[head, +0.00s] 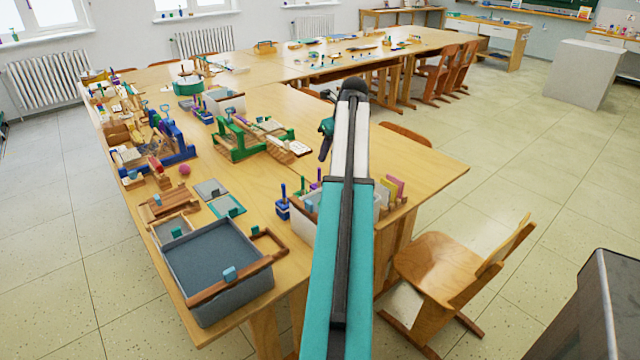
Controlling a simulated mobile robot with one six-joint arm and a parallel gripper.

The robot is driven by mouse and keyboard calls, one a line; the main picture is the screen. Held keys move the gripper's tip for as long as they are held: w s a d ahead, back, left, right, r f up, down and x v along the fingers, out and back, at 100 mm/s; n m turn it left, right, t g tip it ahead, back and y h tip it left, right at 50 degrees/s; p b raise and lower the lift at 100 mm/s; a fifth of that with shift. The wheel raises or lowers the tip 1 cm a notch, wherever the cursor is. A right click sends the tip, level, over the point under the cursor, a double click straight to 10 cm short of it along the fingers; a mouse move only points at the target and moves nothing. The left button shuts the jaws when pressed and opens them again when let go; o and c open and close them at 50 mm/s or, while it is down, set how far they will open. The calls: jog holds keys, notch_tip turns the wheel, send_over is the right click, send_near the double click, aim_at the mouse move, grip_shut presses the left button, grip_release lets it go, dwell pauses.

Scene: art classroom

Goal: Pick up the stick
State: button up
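I cannot tell for sure which thing is the stick. A long brown wooden bar (208,292) lies along the front rim of a grey bin (205,312) at the table's near left corner. Several thin upright sticks, among them a blue one (283,190), stand left of the white box near the middle. My arm crosses the view from the bottom centre, and my gripper (325,140) hangs at its far end, above the table's right part. The gripper is small and dark, seen partly from behind; its fingers are unclear. My arm hides part of the white box and table.
The wooden table (275,105) is crowded on its left with blue and green wooden frames and tools. Its right end (430,165) is bare. A wooden chair (445,280) stands at the right front. A grey block (590,80) stands at the far right, with open floor before it.

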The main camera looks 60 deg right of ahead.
aim_at(320, 173)
jog(key=shift+x, duration=3.9)
jog(key=shift+p+x, duration=0.55)
jog(key=shift+x, duration=2.05)
jog(key=shift+a, duration=0.1)
grip_shut()
